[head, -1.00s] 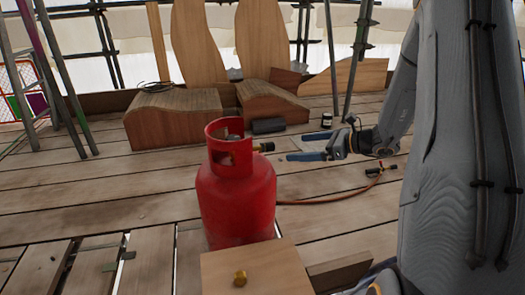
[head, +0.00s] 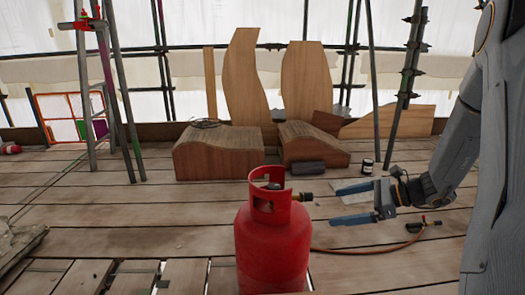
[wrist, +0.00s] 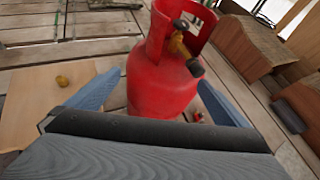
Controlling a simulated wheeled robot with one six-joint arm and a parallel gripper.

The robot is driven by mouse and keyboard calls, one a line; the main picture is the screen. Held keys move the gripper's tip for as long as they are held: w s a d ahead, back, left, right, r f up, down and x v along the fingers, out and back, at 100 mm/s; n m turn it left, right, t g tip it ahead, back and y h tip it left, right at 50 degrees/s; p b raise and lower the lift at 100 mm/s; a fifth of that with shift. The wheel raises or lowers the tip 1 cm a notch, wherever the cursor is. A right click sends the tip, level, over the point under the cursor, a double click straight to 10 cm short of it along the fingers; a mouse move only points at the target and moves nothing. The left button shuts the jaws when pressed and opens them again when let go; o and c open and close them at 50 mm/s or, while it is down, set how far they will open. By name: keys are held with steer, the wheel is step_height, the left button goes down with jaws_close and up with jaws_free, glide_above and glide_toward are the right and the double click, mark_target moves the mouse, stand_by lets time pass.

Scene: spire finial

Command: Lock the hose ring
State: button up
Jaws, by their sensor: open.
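A red gas cylinder (head: 272,250) stands upright on the plank floor. Its valve sits inside the collar, and a dark ring with a brass part (head: 304,197) sticks out to the right. The wrist view shows the brass valve (wrist: 179,45) and its dark end ring (wrist: 195,67) in the collar opening. My gripper (head: 335,205) is open and empty, to the right of the ring and apart from it, with its blue fingers pointing toward the cylinder. In the wrist view the cylinder (wrist: 155,85) shows between and beyond the fingers.
An orange-red hose (head: 360,250) runs along the floor to a torch-like fitting (head: 418,226) at right. Curved wooden blocks (head: 217,152) and scaffold poles stand behind. A wooden board with a brass knob (wrist: 62,81) lies left in the wrist view.

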steer(key=s+a+r+n+g+h, duration=0.15)
steer(key=s+a+n+g, duration=0.35)
steer(key=a, duration=0.5)
steer(key=s+a+n+g+h, duration=0.2)
steer(key=s+a+n, duration=0.45)
steer(key=a, duration=0.45)
steer(key=s+a+r+n+h, duration=0.1)
steer(key=s+a+n+h, duration=0.15)
steer(key=s+n, duration=0.4)
steer(key=s+a+r+n+t+h, duration=0.1)
steer(key=s+a+n+h, duration=0.1)
steer(key=s+a+n, duration=0.35)
steer(key=s+a+r+n+h, duration=0.1)
steer(key=s+a+n+h, duration=0.1)
steer(key=s+n, duration=0.5)
steer(key=d+r+m+p, duration=0.4)
steer(key=d+r+p, duration=0.6)
steer(key=r+p, duration=0.3)
steer(key=s+d+r+m+h+p, duration=0.1)
steer(key=d+r+m+p, duration=0.2)
steer(key=d+r+p, duration=0.8)
step_height(320, 180, up, 3)
steer(key=p, duration=0.5)
steer(key=shift+d+m, duration=0.15)
steer(key=shift+m, duration=0.2)
steer(key=shift+s+r, duration=0.1)
